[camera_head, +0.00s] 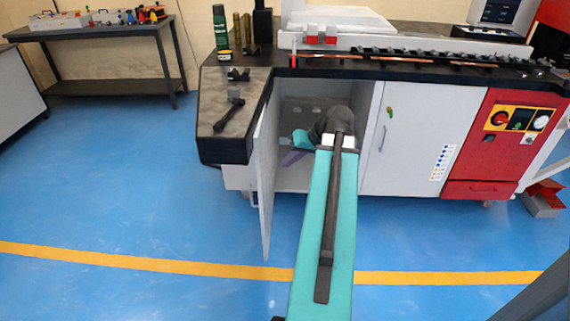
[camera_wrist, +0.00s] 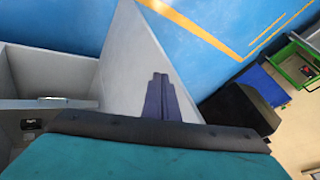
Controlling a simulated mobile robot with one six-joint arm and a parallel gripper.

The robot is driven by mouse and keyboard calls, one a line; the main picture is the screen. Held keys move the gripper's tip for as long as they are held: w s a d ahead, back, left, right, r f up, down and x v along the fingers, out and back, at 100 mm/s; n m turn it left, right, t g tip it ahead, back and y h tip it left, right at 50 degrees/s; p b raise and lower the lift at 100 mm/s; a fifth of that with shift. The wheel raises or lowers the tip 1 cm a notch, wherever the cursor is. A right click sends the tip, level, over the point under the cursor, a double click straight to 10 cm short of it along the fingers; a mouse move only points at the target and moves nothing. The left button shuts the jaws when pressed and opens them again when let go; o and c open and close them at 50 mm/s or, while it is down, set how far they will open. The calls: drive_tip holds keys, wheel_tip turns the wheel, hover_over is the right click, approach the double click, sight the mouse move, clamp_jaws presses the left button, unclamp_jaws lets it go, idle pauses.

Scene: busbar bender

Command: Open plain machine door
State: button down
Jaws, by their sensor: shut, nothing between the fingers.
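The plain grey machine door (camera_head: 265,180) stands swung open at the left of the cabinet opening, seen nearly edge-on in the head view. In the wrist view the door (camera_wrist: 130,55) is a light grey panel beyond my fingers. My gripper (camera_head: 289,158) is at the opening, on the inner side of the door, close to its inner face. In the wrist view my gripper (camera_wrist: 159,78) has its fingers together and empty, overlapping the door panel. I cannot tell whether they touch the door. My arm hides part of the opening.
A second grey door (camera_head: 405,135) with a handle and stickers is closed at the right. A red control panel (camera_head: 490,145) is beyond it. The black-topped machine table (camera_head: 232,105) overhangs at the left. Blue floor (camera_head: 130,200) is clear in front. A workbench (camera_head: 105,32) stands far left.

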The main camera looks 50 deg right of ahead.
drive_tip(key=shift+s+r, duration=0.15)
drive_tip(key=shift+r, duration=0.05)
drive_tip(key=shift+f, duration=0.1)
drive_tip(key=w+a+f+n+g+y, duration=0.1)
drive_tip(key=w+a+f+g, duration=0.15)
drive_tip(key=a+f, duration=1.1)
drive_tip(key=w+a+f+n+g+y, duration=0.15)
drive_tip(key=a+f+g, duration=0.25)
drive_tip(key=a+f, duration=0.95)
drive_tip(key=s+a+f+n+g+h, duration=0.4)
drive_tip(key=s+a+f+g, duration=0.2)
drive_tip(key=s+a+f, duration=1.1)
drive_tip(key=x, duration=0.4)
drive_tip(key=shift+s+f, duration=0.2)
drive_tip(key=shift+a, duration=0.15)
